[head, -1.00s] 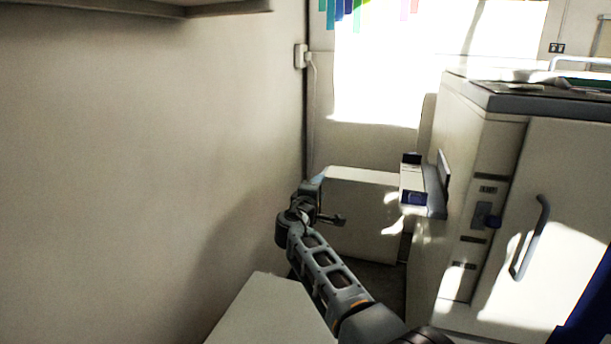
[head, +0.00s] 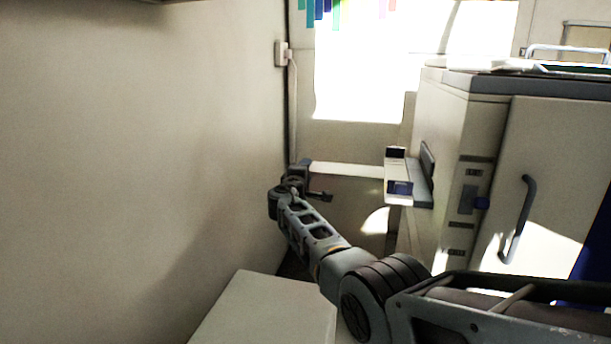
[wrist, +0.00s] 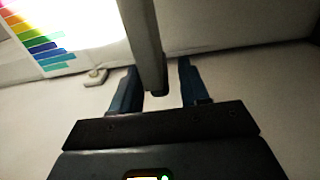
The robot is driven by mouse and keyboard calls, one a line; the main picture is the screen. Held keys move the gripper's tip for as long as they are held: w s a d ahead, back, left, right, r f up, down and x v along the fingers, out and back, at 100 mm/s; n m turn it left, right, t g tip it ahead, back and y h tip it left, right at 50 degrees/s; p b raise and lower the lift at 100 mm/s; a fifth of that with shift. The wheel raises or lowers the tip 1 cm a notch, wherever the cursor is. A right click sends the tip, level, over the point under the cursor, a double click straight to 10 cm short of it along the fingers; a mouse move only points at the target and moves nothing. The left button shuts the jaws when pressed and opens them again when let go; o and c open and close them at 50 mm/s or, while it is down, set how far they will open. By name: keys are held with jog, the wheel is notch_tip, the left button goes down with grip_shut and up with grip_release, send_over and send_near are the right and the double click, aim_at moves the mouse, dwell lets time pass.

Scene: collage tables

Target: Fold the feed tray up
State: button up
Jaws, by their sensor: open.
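The feed tray (head: 409,191) juts out level from the left side of the large office machine (head: 440,150) in the head view. It is pale with a grey edge and a dark blue patch. My gripper (head: 316,181) is left of the tray, its fingers pointing right, with a gap between them in the picture. In the wrist view my gripper (wrist: 158,88) is open, its dark fingers apart. A grey bar (wrist: 146,45) reaches down from the top between them; I cannot tell whether it is the tray or whether either finger touches it.
A pale wall (head: 130,150) fills the left side. A white low block (head: 265,310) stands at the bottom, close to my arm. A pale low unit (head: 350,171) stands behind my gripper. The machine has a grey door handle (head: 519,220) at right.

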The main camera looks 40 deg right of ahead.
jog(key=shift+f, duration=0.1)
grip_shut()
dwell(0.5)
